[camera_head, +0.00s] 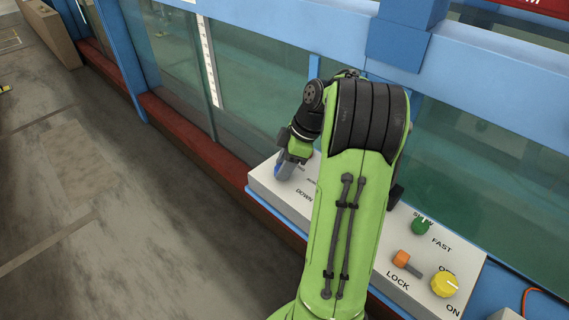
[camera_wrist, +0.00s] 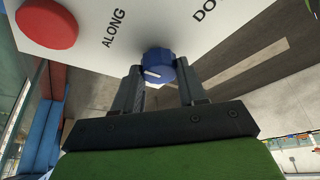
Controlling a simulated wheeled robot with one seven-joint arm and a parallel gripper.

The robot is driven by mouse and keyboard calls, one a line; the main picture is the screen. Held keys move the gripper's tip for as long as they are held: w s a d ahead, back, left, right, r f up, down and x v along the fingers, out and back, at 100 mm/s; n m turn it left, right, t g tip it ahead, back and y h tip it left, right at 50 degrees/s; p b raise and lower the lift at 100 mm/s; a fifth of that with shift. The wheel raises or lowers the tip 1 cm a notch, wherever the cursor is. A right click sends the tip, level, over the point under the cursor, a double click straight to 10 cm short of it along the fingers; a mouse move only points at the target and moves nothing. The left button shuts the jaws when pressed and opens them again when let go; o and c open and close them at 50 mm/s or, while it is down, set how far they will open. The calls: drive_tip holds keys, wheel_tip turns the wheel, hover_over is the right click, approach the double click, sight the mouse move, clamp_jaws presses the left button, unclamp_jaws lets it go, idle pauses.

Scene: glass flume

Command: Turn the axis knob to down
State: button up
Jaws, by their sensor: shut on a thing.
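The axis knob (camera_wrist: 158,64) is blue with a white mark and sits near the edge of the white control panel (camera_wrist: 85,50). In the wrist view, its mark lies on the knob's lower left side. The label ALONG is to the knob's upper left and a partly cut-off label starting DO is to its upper right. My gripper (camera_wrist: 159,72) has its two dark fingers on either side of the knob and is shut on it.
A red button (camera_wrist: 46,22) is left of the knob in the wrist view. On the panel's right end are a green knob (camera_head: 420,226), an orange lever (camera_head: 402,259) and a yellow knob (camera_head: 444,285). Glass flume walls rise behind.

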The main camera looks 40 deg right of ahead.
drive_tip(key=shift+c, duration=0.7)
drive_tip(key=shift+m, duration=0.4)
drive_tip(key=m+h+b, duration=0.1)
drive_tip(key=m, duration=0.1)
drive_tip(key=shift+a+m+t, duration=0.1)
drive_tip(key=shift+m+t, duration=0.3)
drive_tip(key=m+h, duration=0.1)
drive_tip(key=m, duration=0.1)
drive_tip(key=m+h+b, duration=0.1)
drive_tip(key=m, duration=0.2)
drive_tip(key=shift+a+m+t, duration=0.15)
drive_tip(key=shift+m+t, duration=0.15)
drive_tip(key=m+h, duration=0.2)
drive_tip(key=m, duration=0.2)
drive_tip(key=shift+a+b, duration=0.1)
drive_tip(key=shift+b, duration=0.3)
drive_tip(key=m+g+h, duration=0.1)
drive_tip(key=m, duration=0.3)
drive_tip(key=shift+m, duration=0.3)
drive_tip(key=shift+h, duration=0.3)
drive_tip(key=o, duration=1.1)
drive_tip(key=shift+c, duration=0.2)
